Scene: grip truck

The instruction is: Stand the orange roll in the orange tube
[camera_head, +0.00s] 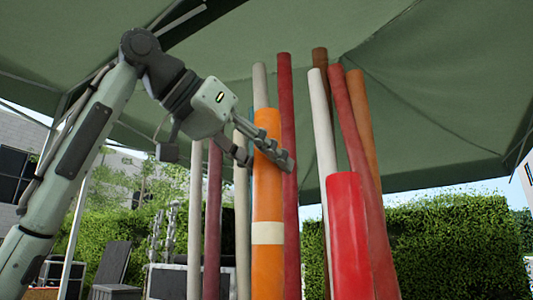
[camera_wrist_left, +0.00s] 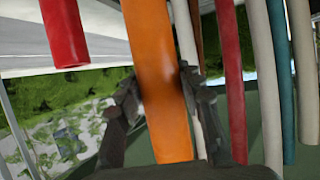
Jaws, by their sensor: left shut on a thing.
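The upright orange roll (camera_head: 267,190) stands in the middle of the head view, with a cream band around it low down. It runs out of the picture at the bottom, so its lower end is hidden. I cannot tell a separate orange tube from the roll here. My left gripper (camera_head: 263,152) is shut on the upper part of the orange roll, one finger across its front. In the left wrist view the orange roll (camera_wrist_left: 153,50) passes between the two fingers of the gripper (camera_wrist_left: 158,90). My right gripper is not in view.
A short red tube (camera_head: 348,235) stands at the right front. Close behind are a tall dark red roll (camera_head: 286,90), a white roll (camera_head: 322,120) and other upright rolls. A green canopy (camera_head: 430,90) is overhead; a hedge (camera_head: 450,240) and dark cases stand behind.

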